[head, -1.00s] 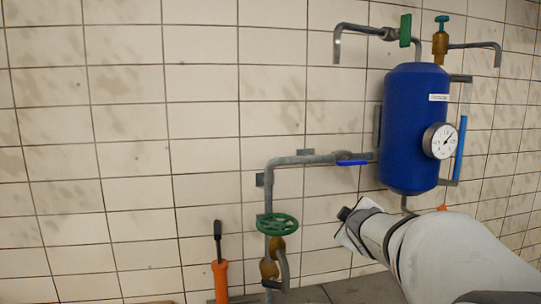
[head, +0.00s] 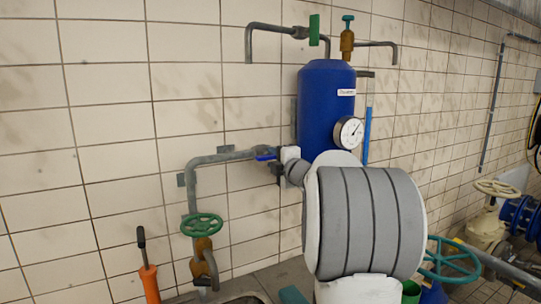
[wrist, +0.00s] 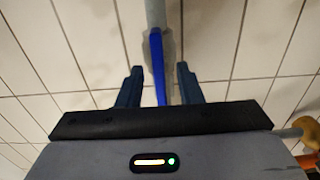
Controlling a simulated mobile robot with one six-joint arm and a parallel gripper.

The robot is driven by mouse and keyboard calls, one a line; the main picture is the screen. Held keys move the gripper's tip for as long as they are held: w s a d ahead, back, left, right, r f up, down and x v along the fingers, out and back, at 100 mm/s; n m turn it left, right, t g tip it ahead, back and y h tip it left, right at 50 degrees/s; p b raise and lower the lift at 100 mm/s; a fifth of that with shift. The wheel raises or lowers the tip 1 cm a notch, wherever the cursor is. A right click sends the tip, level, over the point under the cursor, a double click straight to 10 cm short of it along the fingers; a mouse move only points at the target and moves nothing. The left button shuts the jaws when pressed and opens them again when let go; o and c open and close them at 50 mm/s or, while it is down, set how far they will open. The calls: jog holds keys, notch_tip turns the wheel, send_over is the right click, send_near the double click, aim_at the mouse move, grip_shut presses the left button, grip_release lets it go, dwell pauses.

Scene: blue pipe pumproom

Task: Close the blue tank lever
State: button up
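The blue tank (head: 325,105) hangs on the tiled wall with a round gauge (head: 349,132) on its front. The blue lever (head: 265,157) sits on the grey pipe at the tank's left and lies roughly along that pipe. In the wrist view the lever (wrist: 158,62) is between the two dark fingers of my gripper (wrist: 159,78). The fingers are apart, with gaps on both sides of the lever. In the head view my gripper (head: 279,168) is just right of the lever, and my arm hides the tank's lower part.
A green handwheel (head: 202,225) is on the pipe at lower left, beside an orange-handled tool (head: 149,280). A green-handled valve (head: 314,29) is above the tank. A teal handwheel (head: 450,259) and a cream valve wheel (head: 497,188) are at right.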

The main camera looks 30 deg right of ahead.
jog(key=shift+w, duration=1)
jog(key=shift+c, duration=0.3)
grip_shut()
